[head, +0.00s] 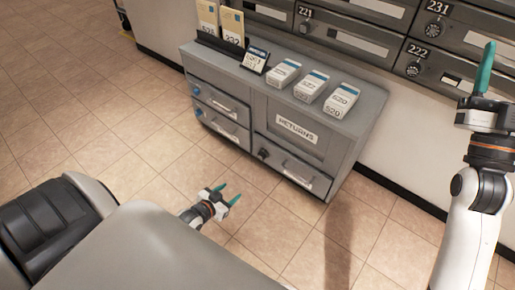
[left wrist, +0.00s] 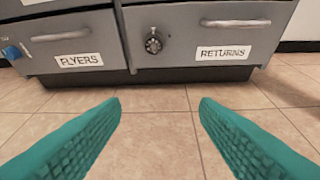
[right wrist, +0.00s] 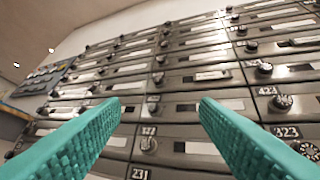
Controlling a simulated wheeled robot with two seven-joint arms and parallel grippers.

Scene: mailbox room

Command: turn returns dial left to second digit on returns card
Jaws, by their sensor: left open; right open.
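The returns dial (left wrist: 153,42) is a dark round knob at the left end of the drawer labelled RETURNS (left wrist: 222,52); in the head view the dial (head: 263,154) is small and its setting cannot be read. A small dark card (head: 255,60) stands on the cabinet top; its writing is too small to read. My left gripper (head: 222,195) is open and empty, low in front of the cabinet and apart from the dial. Its teal fingers (left wrist: 158,115) show below the drawer in the left wrist view. My right gripper (head: 484,85) is open, raised at the right; its fingers (right wrist: 158,115) face the mailboxes.
The grey cabinet (head: 355,135) carries several white boxes (head: 310,87) and upright envelopes (head: 231,26). The FLYERS drawer (left wrist: 72,50) is left of the dial. Wall mailboxes (head: 352,38) with dials stand behind. The tiled floor (head: 100,120) left of the cabinet is clear.

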